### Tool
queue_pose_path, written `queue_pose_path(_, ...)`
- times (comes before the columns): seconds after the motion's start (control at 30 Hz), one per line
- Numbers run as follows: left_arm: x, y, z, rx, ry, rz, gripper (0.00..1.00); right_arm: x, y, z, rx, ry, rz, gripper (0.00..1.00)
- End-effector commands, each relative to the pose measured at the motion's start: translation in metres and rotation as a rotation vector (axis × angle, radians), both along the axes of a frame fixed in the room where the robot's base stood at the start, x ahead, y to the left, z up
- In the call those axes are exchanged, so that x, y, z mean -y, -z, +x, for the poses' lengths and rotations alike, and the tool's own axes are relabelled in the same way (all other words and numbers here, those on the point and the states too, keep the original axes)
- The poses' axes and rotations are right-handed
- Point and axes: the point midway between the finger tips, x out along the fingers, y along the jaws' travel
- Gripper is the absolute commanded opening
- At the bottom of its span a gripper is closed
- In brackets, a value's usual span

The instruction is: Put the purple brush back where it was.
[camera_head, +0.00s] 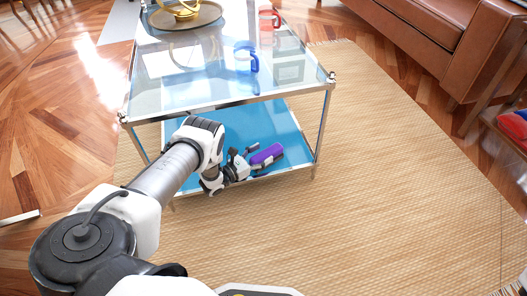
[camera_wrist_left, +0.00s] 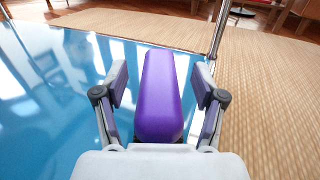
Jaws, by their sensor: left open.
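The purple brush (camera_head: 267,154) lies on the blue lower shelf (camera_head: 292,142) of the glass table, near its front edge. In the left wrist view the brush (camera_wrist_left: 160,98) lies lengthwise between the two fingers of my left gripper (camera_wrist_left: 163,90). The gripper is open, with a gap visible on both sides of the brush. In the head view my left gripper (camera_head: 244,163) reaches in low at the shelf's front, just left of the brush. The brush's near end is hidden behind the gripper body in the wrist view. My right gripper is in neither view.
The glass tabletop (camera_head: 205,88) is above the lower shelf. On it are a blue mug (camera_head: 247,58), a red mug (camera_head: 268,22) and a round tray (camera_head: 187,16) with a gold object. A metal table leg (camera_head: 323,130) stands right of the brush. The woven rug (camera_head: 385,190) is clear at right.

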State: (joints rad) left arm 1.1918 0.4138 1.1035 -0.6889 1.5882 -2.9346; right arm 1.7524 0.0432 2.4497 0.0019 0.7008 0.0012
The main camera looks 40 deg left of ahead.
Motion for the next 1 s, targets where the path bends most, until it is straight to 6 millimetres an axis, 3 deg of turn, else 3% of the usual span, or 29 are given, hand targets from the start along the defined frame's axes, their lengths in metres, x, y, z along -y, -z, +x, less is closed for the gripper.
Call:
queue_pose_path(0.2,-0.017,-0.007,-0.054,-0.008,-0.003,0.001,0.70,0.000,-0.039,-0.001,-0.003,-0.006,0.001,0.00)
queue_pose_path(0.4,-0.030,-0.004,-0.096,-0.006,-0.001,0.000,0.70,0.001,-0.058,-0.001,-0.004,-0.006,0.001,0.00)
queue_pose_path(0.57,-0.034,-0.001,-0.108,-0.003,-0.001,0.000,0.70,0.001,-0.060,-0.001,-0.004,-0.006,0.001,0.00)
queue_pose_path(1.0,-0.034,0.000,-0.108,-0.003,-0.001,-0.001,0.70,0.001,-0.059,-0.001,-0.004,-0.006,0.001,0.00)
